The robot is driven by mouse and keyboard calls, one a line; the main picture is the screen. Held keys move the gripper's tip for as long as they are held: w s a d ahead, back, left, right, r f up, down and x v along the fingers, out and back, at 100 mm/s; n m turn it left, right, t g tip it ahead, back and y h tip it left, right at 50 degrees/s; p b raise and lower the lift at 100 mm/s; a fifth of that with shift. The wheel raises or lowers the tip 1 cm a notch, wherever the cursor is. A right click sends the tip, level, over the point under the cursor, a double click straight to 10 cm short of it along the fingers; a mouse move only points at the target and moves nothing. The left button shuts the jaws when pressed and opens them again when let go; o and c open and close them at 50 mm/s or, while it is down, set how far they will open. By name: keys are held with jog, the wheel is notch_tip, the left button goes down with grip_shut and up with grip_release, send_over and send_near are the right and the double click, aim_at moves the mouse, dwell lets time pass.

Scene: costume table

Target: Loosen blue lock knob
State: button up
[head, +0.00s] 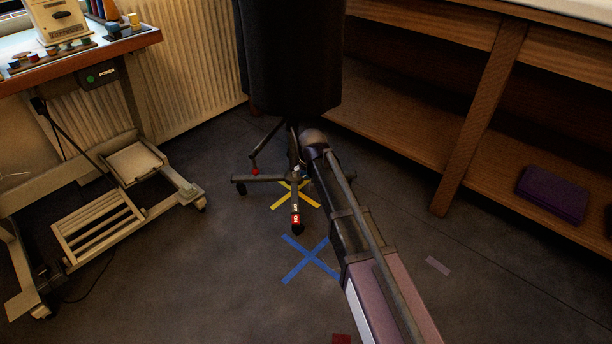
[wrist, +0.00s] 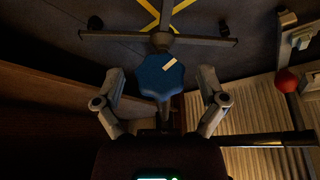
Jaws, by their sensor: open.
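The blue lock knob (wrist: 160,78) is lobed, with a pale stripe on its face. In the wrist view it sits in the upper middle, on the stand below the black form (head: 290,60). My gripper (wrist: 160,72) is open, with one finger on each side of the knob. A gap shows between each finger and the knob, so neither appears to touch it. I cannot tell how deep the knob lies between the fingers. In the head view my arm reaches under the form; the knob cannot be made out there.
The stand's wheeled legs (head: 296,212) spread over a yellow floor cross (head: 280,202). A red knob (wrist: 288,80) is off to the right in the wrist view. A wooden shelf unit (head: 460,165) stands right; a worktable (head: 130,43) stands left.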

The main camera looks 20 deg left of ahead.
dwell(0.3)
jog(key=c, duration=1.1)
jog(key=shift+a, duration=0.1)
jog(key=shift+f+h, duration=0.1)
jog(key=shift+h, duration=0.3)
jog(key=shift+n+t+h+b, duration=0.3)
jog(key=shift+t+h+b, duration=0.1)
jog(key=shift+t+h, duration=0.25)
jog(key=shift+s+f+n+t+h+b, duration=0.15)
jog(key=shift+t+h+b, duration=0.25)
jog(key=shift+h, duration=0.25)
jog(key=shift+w+f+n+t+h+b, duration=0.15)
jog(key=shift+t+h+b, duration=0.1)
jog(key=shift+h+b, duration=0.3)
jog(key=shift+s+r+t+h+b, duration=0.1)
jog(key=shift+r+t+h+b, duration=0.15)
jog(key=shift+t+h+b, duration=0.55)
